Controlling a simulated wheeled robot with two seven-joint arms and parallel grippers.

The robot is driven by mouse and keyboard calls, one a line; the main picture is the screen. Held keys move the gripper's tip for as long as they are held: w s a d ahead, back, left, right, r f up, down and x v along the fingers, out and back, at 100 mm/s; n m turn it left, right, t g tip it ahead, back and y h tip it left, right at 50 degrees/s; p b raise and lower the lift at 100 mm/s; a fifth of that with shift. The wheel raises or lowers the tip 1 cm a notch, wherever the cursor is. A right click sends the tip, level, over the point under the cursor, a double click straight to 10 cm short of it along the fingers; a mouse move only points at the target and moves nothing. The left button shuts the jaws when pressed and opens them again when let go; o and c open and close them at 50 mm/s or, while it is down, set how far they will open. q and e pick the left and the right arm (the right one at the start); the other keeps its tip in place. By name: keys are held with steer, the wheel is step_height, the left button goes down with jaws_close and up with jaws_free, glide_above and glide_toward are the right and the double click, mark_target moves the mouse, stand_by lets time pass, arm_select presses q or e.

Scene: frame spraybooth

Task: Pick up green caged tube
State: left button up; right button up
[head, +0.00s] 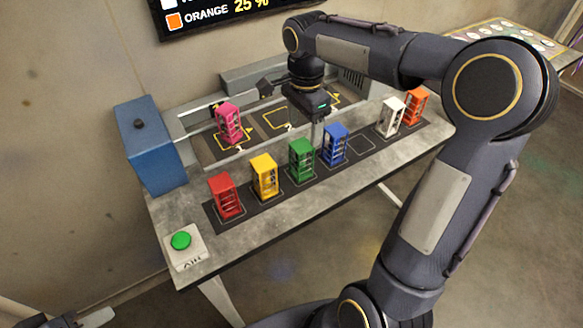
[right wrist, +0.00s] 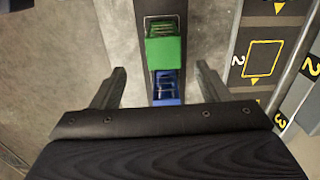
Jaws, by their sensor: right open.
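The green caged tube (head: 301,160) stands upright on the dark strip of the bench, between the yellow caged tube (head: 264,176) and the blue caged tube (head: 335,146). My right gripper (head: 316,136) points down above the strip, near the green and blue cages. In the right wrist view its fingers (right wrist: 160,70) are spread and empty. There the green cage (right wrist: 165,51) lies between and slightly beyond the fingertips, with the blue cage (right wrist: 166,88) nearer the palm. My left gripper (head: 62,321) shows only partly at the bottom left corner; its jaws are unclear.
A red caged tube (head: 226,196) stands left on the strip; white (head: 391,117) and orange (head: 416,106) ones stand right. A pink one (head: 229,123) stands in a marked bay behind. A blue box (head: 150,145) and green button (head: 181,240) occupy the left end.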

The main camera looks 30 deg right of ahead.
mark_target(302, 145)
steer(key=shift+w+f, duration=0.15)
steer(key=shift+f, duration=0.3)
step_height(302, 145, down, 7)
steer(key=shift+w+p, duration=0.15)
steer(key=shift+p, duration=0.2)
steer(key=c, duration=1.5)
jaws_close()
steer(key=shift+r, duration=0.2)
